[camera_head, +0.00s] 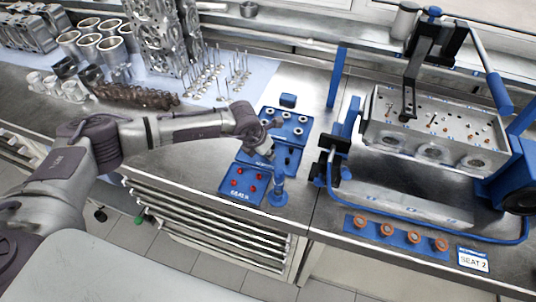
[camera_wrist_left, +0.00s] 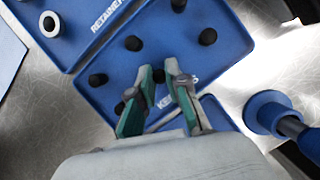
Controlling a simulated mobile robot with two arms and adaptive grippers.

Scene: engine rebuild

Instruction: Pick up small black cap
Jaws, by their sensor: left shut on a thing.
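Small black caps sit on a blue tray (camera_wrist_left: 235,48) whose label is partly covered by my fingers. Loose caps stand at the tray's far side (camera_wrist_left: 208,37), near its middle (camera_wrist_left: 133,43) and at its left (camera_wrist_left: 97,79). Whether this cap is clear of the tray I cannot tell. In the head view my left gripper (camera_head: 264,151) covers part of the tray. My right gripper is not in view.
A blue tray with metal rings (camera_head: 285,125) lies behind, and one with red caps (camera_head: 246,184) in front. A blue upright tool (camera_head: 278,190) stands close by on the right. A cylinder head (camera_head: 432,130) in a blue fixture is further right.

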